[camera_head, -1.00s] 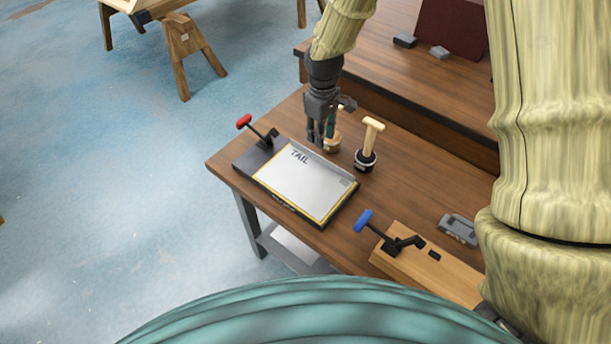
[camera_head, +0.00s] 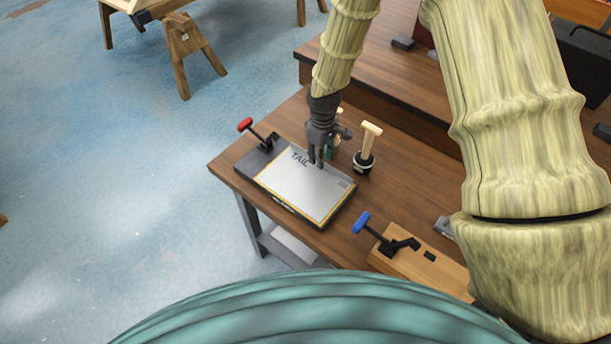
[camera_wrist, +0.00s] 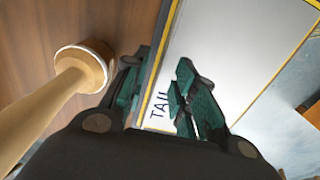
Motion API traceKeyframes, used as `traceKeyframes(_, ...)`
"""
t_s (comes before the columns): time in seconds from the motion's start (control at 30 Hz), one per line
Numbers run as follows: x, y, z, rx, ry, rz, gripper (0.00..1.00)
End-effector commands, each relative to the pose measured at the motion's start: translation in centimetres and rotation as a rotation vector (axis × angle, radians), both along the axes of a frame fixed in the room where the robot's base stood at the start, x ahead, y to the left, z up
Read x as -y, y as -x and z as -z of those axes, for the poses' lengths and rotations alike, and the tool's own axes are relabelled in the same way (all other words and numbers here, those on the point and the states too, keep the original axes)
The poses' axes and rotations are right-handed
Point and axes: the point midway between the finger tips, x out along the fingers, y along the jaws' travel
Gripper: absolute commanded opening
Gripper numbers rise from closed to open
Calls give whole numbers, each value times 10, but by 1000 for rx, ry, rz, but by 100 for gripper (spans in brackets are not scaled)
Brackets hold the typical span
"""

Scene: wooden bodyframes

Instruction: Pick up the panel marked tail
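The panel marked TAIL (camera_head: 305,190) is a flat pale grey sheet with a yellow border. It lies in a dark fixture (camera_head: 255,160) with a red-handled clamp (camera_head: 257,134) on the wooden table. My gripper (camera_head: 317,160) points down at the panel's far edge, near the TAIL lettering. In the wrist view the panel (camera_wrist: 235,50) passes beneath my gripper (camera_wrist: 160,85). Its fingers are apart, one beside the panel's edge and one over its face. Whether they touch the panel cannot be told.
A pale-handled tool (camera_head: 368,145) stands right of my gripper, and another is partly hidden behind it. A wooden handle (camera_wrist: 65,90) shows close by in the wrist view. A blue-handled clamp (camera_head: 385,238) sits on a wooden block at the lower right. A raised bench (camera_head: 400,95) lies behind.

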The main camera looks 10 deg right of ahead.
Motion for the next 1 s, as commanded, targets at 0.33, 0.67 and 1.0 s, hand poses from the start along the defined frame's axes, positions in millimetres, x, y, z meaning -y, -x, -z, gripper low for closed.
traceKeyframes(0.33, 0, 0, 20, 1, 1, 0, 28)
traceKeyframes(0.67, 0, 0, 21, 0, 0, 0, 8)
traceKeyframes(1.0, 0, 0, 20, 0, 0, -1, 0)
